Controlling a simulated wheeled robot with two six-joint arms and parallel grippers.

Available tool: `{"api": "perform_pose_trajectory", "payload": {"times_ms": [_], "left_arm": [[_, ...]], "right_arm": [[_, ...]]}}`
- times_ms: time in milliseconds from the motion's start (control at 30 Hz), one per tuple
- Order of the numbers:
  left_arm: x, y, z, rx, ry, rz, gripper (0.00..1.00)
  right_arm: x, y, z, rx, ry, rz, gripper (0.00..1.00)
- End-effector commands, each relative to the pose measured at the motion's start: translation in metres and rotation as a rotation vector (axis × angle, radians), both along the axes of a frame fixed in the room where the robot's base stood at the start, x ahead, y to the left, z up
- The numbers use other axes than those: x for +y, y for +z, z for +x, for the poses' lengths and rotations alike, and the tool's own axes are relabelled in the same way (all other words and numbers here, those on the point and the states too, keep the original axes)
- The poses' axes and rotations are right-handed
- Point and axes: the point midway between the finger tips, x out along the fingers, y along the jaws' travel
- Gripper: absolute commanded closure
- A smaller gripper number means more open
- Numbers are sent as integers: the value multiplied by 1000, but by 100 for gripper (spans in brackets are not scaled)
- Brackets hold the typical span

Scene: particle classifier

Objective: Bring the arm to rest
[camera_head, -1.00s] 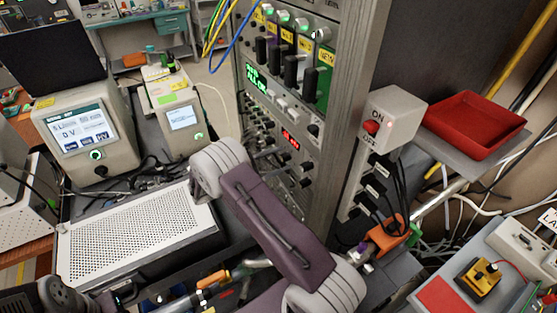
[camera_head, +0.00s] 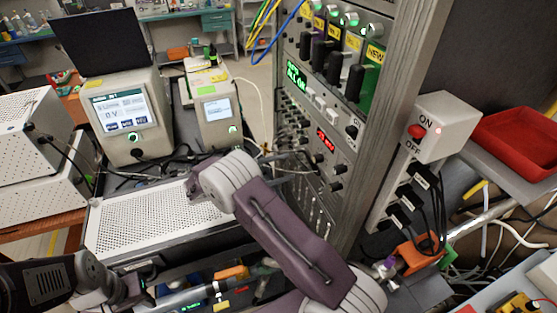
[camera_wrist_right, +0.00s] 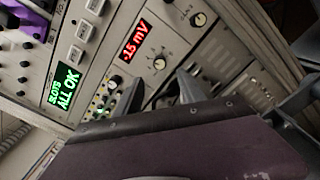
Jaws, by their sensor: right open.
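My right arm's grey-and-purple links (camera_head: 285,235) rise from the lower right in the head view and bend in front of the instrument rack (camera_head: 375,130). In the right wrist view, my right gripper (camera_wrist_right: 160,88) has its two dark fingers apart with nothing between them. They are before a rack panel with a red "-15 mV" display (camera_wrist_right: 135,55) and a green "SLOTS ALL OK" display (camera_wrist_right: 68,87). A dark part with a grey block, seemingly my left arm, enters at the lower left of the head view; its fingers are not clear.
A perforated white-topped case (camera_head: 150,222) lies left of the arm. Two instruments with screens (camera_head: 140,140) stand behind it. A switch box marked ON/OFF (camera_head: 447,125) and a red tray (camera_head: 510,142) are at the right. Loose cables (camera_head: 430,215) hang beside the rack.

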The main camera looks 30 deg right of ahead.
Motion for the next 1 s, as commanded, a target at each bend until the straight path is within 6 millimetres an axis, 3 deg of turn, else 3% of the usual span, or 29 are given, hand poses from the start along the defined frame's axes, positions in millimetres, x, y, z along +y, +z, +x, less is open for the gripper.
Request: {"api": "perform_pose_trajectory", "payload": {"times_ms": [233, 267, 367, 433, 500, 600, 700, 800, 1000], "left_arm": [[0, 0, 0, 0, 0, 0, 64], [0, 0, 0, 0, 0, 0, 64], [0, 0, 0, 0, 0, 0, 64], [0, 0, 0, 0, 0, 0, 64], [0, 0, 0, 0, 0, 0, 64], [0, 0, 0, 0, 0, 0, 64], [0, 0, 0, 0, 0, 0, 64], [0, 0, 0, 0, 0, 0, 64], [0, 0, 0, 0, 0, 0, 64]], "right_arm": [[-6, -3, -7, 6, -17, 54, 53], [-10, -8, -13, 10, -33, 105, 53], [-19, -36, -57, 1, -128, 408, 53], [-6, -62, -99, -66, -222, 686, 53], [21, -81, -132, -191, -314, 942, 53], [62, -92, -157, -428, -424, 1217, 53], [86, -92, -163, -655, -496, 1371, 53], [95, -89, -162, -800, -533, 1437, 53], [97, -88, -161, -854, -545, 1456, 53]]}}
